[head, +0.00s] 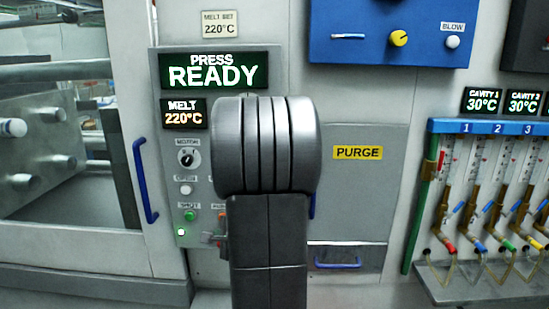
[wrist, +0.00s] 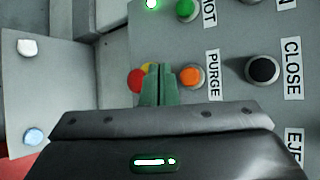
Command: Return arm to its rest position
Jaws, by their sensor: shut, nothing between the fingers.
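My gripper (wrist: 158,84) shows in the wrist view with its two green fingers close together and nothing between them. The fingertips are in front of the button panel, beside the orange button (wrist: 190,77) labelled PURGE. Whether they touch the panel I cannot tell. A red and yellow control (wrist: 135,80) is partly hidden behind the fingers. In the head view my dark grey arm stands upright before the press panel and hides part of it. The gripper is mostly hidden there behind the arm.
The press display (head: 213,72) reads PRESS READY. A blue door handle (head: 145,180) is left of the panel and a blue box (head: 390,35) is above right. A rack of tubes (head: 490,127) projects at the right. A black CLOSE button (wrist: 262,69) is right of my fingers.

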